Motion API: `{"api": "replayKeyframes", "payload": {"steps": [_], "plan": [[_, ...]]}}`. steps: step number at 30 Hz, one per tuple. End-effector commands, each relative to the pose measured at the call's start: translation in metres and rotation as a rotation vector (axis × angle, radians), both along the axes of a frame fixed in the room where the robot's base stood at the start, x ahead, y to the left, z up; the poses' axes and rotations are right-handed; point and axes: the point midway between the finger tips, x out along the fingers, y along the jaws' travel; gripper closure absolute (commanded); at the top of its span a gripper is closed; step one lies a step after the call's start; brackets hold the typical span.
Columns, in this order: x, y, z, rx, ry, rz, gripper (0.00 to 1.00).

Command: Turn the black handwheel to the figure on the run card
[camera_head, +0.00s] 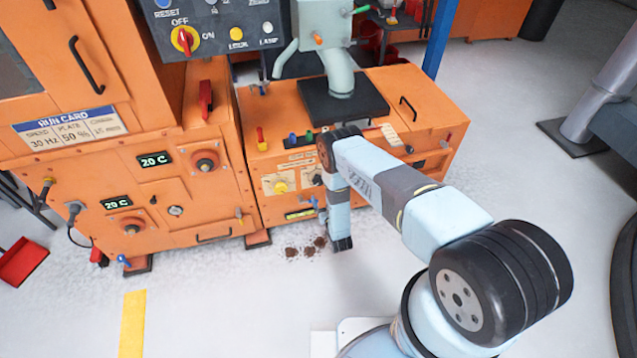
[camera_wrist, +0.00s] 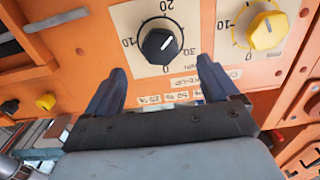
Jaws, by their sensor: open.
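A yellow knob (camera_wrist: 265,30) on its own dial is close right of the right finger; it also shows in the head view (camera_head: 281,187). Small levers (camera_head: 293,138) stand above. Brown spill (camera_head: 306,247) lies on the floor. Open floor is at front left.

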Motion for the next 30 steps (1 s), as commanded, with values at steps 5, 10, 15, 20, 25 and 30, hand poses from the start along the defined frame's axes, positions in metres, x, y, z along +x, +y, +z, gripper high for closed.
{"api": "replayKeyframes", "payload": {"steps": [5,10,15,20,25,30], "plan": [[0.032,0.009,0.001,0.001,-0.002,0.001,0.12],[0.060,0.018,0.000,0.001,-0.002,0.001,0.12],[0.081,0.024,0.000,0.000,-0.001,0.001,0.12],[0.092,0.027,0.000,0.000,0.000,0.001,0.12],[0.096,0.028,0.000,-0.001,0.002,0.001,0.12],[0.096,0.028,0.000,-0.001,0.002,0.001,0.12]]}}
